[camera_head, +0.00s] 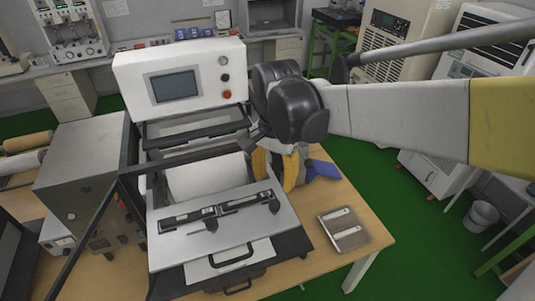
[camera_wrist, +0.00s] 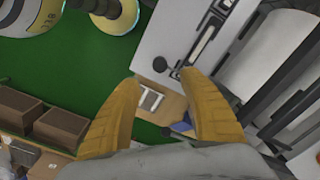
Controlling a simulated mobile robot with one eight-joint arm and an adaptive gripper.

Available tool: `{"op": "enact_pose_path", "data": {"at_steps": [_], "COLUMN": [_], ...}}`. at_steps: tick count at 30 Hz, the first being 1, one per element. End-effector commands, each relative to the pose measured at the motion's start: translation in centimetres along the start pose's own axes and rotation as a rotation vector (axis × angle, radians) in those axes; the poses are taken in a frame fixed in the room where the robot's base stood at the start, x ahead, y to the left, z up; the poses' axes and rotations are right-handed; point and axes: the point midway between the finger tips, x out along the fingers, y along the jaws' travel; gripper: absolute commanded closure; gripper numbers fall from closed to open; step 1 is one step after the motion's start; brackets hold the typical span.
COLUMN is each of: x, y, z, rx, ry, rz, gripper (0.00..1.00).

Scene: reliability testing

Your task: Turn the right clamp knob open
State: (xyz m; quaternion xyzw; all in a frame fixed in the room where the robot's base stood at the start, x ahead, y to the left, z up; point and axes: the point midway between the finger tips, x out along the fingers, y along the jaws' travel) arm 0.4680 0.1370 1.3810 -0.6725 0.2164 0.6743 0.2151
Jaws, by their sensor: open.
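The clamp bar (camera_head: 235,208) lies across the light sloping plate of the machine in the head view. My gripper (camera_head: 274,184) has yellow fingers, pointing down behind the right knob in the picture. In the wrist view my gripper (camera_wrist: 160,78) is open, its fingers wide apart and nothing held. A dark knob, seemingly the right one (camera_wrist: 160,65), shows beyond the gap between the fingertips. Part of the clamp bar (camera_wrist: 200,42) also shows there.
The control box (camera_head: 180,85) stands behind the plate, with black bars across the machine. A blue object (camera_head: 322,169) lies beside my fingers.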

Motion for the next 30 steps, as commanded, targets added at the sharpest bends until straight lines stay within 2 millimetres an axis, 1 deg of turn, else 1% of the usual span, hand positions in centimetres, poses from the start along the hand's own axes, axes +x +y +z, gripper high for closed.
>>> {"op": "enact_pose_path", "data": {"at_steps": [5, 9, 12, 15, 20, 27, 28, 29, 30], "x": [3.1, 5.9, 7.7, 8.9, 9.9, 10.0, 10.0, 10.0, 10.0], "y": [0.0, 0.0, 0.0, 0.0, 0.0, 0.0, 0.0, 0.0, 0.0], "z": [-0.1, -0.1, 0.0, -0.1, 0.0, 0.0, 0.0, 0.0, 0.0], "rx": [-0.001, -0.001, -0.002, -0.002, -0.002, -0.002, -0.002, -0.002, -0.002], "ry": [0.001, 0.001, 0.001, 0.002, 0.002, 0.002, 0.002, 0.002, 0.002], "rz": [-0.001, -0.002, -0.002, -0.002, -0.002, -0.002, -0.002, -0.002, -0.002], "gripper": [0.5, 0.5, 0.5, 0.5, 0.5, 0.5, 0.52, 0.61, 0.73]}}
